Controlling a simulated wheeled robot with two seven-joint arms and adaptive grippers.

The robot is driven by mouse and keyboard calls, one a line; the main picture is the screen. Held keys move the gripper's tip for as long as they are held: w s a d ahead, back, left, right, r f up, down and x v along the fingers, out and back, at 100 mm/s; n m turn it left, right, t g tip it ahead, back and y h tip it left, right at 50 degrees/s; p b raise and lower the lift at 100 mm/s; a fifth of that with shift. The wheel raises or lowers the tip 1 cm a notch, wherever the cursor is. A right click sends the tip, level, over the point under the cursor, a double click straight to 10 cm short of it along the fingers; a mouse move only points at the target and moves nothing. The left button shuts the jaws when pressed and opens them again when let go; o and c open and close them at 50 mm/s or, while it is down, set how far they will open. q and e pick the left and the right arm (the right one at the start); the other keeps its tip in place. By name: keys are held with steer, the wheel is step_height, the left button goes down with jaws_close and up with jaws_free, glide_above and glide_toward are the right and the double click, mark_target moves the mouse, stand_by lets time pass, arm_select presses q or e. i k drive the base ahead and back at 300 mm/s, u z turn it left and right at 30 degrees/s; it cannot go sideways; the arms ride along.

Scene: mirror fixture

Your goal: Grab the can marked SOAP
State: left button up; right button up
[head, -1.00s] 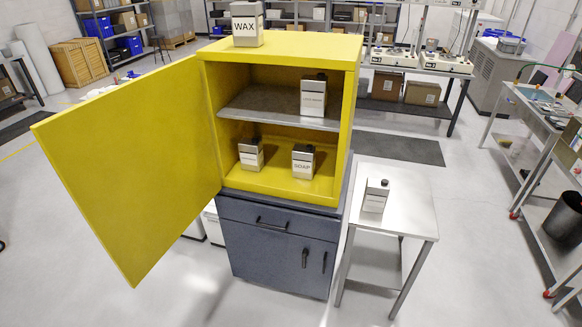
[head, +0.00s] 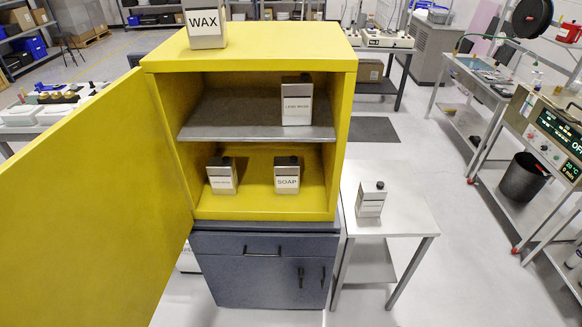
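The can marked SOAP (head: 287,176) stands upright on the bottom floor of the yellow cabinet (head: 340,150), right of the middle. It is metallic with a white label and a dark cap. The cabinet's yellow door (head: 90,200) stands wide open to the left. Another can (head: 221,176) with a label too small to read stands left of the SOAP can. A can (head: 297,101) stands on the grey inner shelf (head: 225,118), its label hard to read. A can marked WAX (head: 205,24) stands on the cabinet top. Neither of my grippers shows.
The cabinet sits on a dark blue drawer unit (head: 262,270). A small metal table (head: 405,222) at its right bears another can (head: 371,200). Benches with equipment (head: 560,150) stand at the far right. The floor (head: 460,270) between is clear.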

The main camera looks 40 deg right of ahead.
mark_target(286, 169)
steer(key=z, duration=0.55)
steer(key=i, duration=0.7)
steer(key=z, duration=0.75)
